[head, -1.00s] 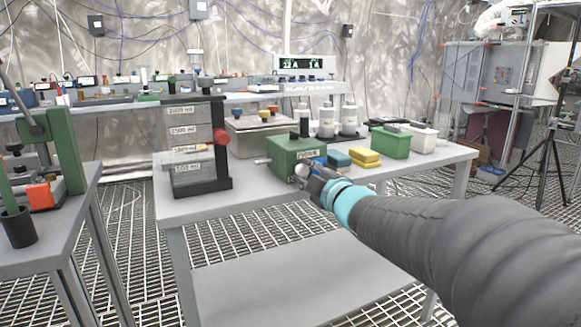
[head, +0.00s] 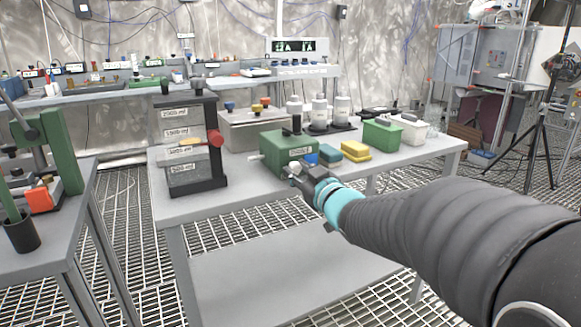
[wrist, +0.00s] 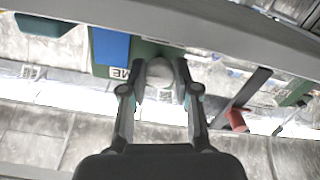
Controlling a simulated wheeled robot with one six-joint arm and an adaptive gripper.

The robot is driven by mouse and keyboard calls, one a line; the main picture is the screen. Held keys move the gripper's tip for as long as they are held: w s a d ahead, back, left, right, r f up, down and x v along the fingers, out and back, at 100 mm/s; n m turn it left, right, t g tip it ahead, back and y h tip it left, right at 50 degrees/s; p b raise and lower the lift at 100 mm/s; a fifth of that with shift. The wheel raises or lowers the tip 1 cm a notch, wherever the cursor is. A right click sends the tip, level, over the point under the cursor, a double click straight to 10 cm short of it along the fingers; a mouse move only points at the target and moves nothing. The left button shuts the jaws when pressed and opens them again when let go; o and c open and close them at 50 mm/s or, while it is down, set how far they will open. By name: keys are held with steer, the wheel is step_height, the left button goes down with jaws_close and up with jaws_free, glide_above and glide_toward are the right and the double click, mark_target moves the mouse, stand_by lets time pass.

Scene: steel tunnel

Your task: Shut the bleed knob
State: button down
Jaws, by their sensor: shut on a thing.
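A green box (head: 285,152) with a white label stands at the front of the middle table. In the wrist view, a pale round knob (wrist: 160,73), which looks like the bleed knob, is on the green box's face (wrist: 145,48) next to the label. My gripper (wrist: 160,92) has one finger on each side of this knob and is shut on it. In the head view my gripper (head: 294,171) reaches the box's front lower edge from the right and hides most of the knob. The knob's turn position cannot be told.
A clear graduated tank (head: 188,150) with a red knob (head: 216,139) stands left of the green box. Blue (head: 330,153) and yellow (head: 356,151) blocks lie close on its right, then green (head: 382,136) and white (head: 412,130) containers. The table's front edge runs below my gripper.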

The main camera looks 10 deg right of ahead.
steer(key=shift+m, duration=0.6)
steer(key=c, duration=0.8)
jaws_free()
steer(key=shift+c, duration=0.2)
steer(key=v, duration=1.2)
steer(key=shift+r, duration=0.1)
